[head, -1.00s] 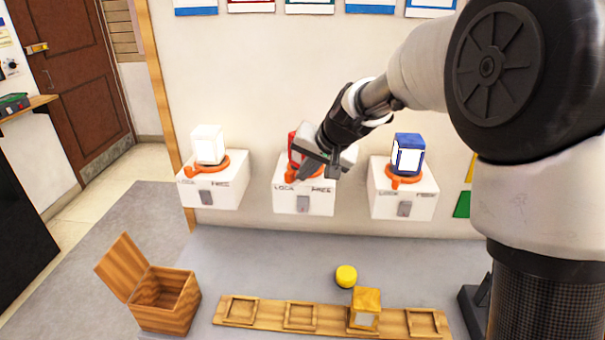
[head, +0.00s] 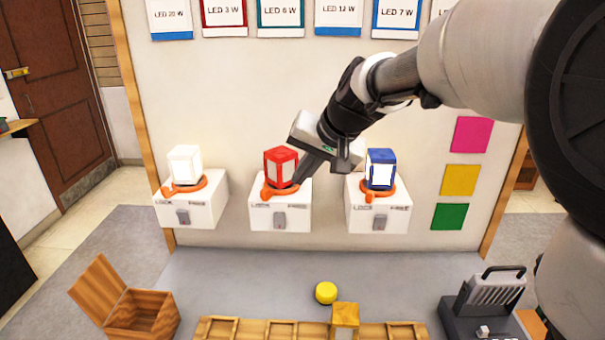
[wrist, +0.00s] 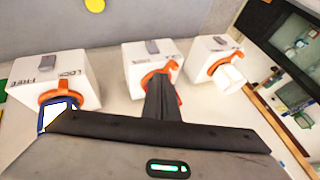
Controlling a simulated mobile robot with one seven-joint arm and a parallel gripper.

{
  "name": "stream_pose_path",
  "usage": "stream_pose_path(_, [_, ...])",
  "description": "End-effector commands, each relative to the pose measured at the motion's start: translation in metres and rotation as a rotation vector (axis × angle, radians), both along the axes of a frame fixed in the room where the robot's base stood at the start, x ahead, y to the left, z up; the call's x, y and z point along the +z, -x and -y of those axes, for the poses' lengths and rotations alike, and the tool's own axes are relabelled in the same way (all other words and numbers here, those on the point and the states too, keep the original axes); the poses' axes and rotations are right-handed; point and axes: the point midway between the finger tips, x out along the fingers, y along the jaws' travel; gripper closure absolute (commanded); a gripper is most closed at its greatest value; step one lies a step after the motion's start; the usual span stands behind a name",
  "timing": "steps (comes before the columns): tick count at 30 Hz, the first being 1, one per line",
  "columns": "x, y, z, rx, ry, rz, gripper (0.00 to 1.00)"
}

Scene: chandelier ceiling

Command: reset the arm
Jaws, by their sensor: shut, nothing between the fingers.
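My gripper (head: 302,178) is shut and empty, with its fingers pointing down and left. In the head view its tips appear just right of the red lamp block (head: 281,166) on the middle white box (head: 280,212); I cannot tell whether they touch. In the wrist view the shut fingers (wrist: 160,92) overlap the middle box's orange ring (wrist: 160,70), and most of the red block is hidden behind them. My arm reaches in from the right of the head view.
White (head: 185,164) and blue (head: 381,168) lamp blocks sit on boxes either side. Below are an open wooden crate (head: 140,312), a yellow disc (head: 326,292), a wooden block (head: 345,315) on a wooden rack (head: 282,331), and a dark grey device (head: 490,300) with a handle.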

Motion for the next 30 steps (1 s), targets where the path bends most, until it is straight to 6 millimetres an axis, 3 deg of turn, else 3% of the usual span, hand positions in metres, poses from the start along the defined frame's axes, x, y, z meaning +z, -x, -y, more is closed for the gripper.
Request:
stream_pose_path(7, [0.001,0.002,0.001,0.0,0.004,0.0,1.0])
stream_pose_path(10, [0.012,0.017,0.013,0.001,0.03,0.008,1.0])
stream_pose_path(14, [0.035,0.068,0.047,0.005,0.114,0.019,1.0])
stream_pose_path(16, [0.044,0.106,0.071,0.004,0.175,0.022,1.0])
stream_pose_path(21, [0.046,0.192,0.124,-0.005,0.316,0.017,1.0])
stream_pose_path(24, [0.039,0.229,0.146,-0.012,0.377,0.011,1.0])
stream_pose_path(27, [0.032,0.253,0.159,-0.017,0.417,0.005,1.0])
stream_pose_path(30, [0.027,0.265,0.166,-0.019,0.437,0.002,1.0])
